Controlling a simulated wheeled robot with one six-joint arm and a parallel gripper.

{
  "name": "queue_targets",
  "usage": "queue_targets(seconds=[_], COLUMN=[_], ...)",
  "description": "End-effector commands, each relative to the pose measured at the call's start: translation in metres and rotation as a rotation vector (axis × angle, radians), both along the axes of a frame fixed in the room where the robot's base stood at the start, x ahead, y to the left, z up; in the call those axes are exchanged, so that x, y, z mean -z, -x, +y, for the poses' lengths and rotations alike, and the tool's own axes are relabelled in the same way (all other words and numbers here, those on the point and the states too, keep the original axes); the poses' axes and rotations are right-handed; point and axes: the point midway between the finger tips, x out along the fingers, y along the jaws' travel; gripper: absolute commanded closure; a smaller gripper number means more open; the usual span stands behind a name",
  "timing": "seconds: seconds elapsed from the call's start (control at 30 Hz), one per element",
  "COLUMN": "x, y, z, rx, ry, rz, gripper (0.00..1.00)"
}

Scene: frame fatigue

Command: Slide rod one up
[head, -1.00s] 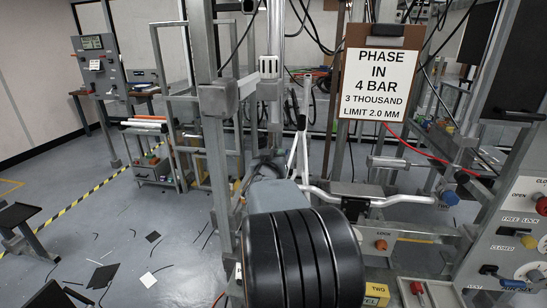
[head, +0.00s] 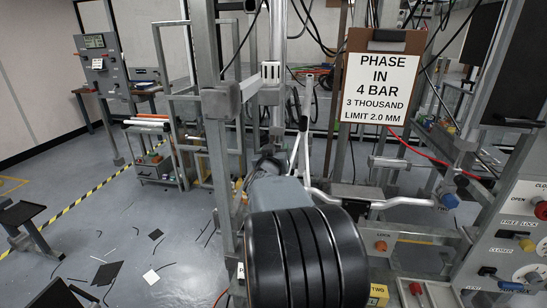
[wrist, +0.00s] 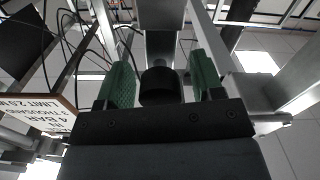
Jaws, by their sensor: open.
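My gripper (wrist: 162,76) shows in the wrist view with two green ribbed fingers apart. A short black cylinder (wrist: 160,87) lies between the fingers in the picture, with space on both sides. Whether it is level with the fingertips I cannot tell. A grey metal block (wrist: 160,14) is above it. In the head view my gripper is not visible. A bright vertical rod (head: 279,25) rises above a pale slotted block (head: 270,72) on the frame. No label marks it as rod one, so I cannot tell which rod that is.
A sign (head: 379,87) reading "PHASE IN 4 BAR" and "LIMIT 2.0 MM" hangs right of the frame post (head: 218,150). A control panel (head: 510,245) with knobs stands at the right. Cables hang overhead. Open floor (head: 110,225) with dark and white scraps lies left.

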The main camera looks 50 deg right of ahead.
Motion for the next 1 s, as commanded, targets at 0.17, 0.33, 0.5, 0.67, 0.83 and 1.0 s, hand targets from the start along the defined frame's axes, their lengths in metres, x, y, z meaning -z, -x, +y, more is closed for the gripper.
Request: queue_targets(seconds=[0.17,0.33,0.5,0.67,0.83,1.0], x=[-0.001,-0.002,-0.003,-0.002,-0.002,0.000], y=[0.012,0.031,0.048,0.061,0.069,0.072], z=[0.020,0.050,0.078,0.099,0.111,0.115], rx=[-0.002,-0.003,-0.003,-0.003,-0.002,0.001], ry=[0.002,0.002,0.002,0.002,0.002,0.002], rz=[-0.002,-0.004,-0.004,-0.002,-0.001,-0.001], gripper=[0.39,0.39,0.39,0.39,0.39,0.39])
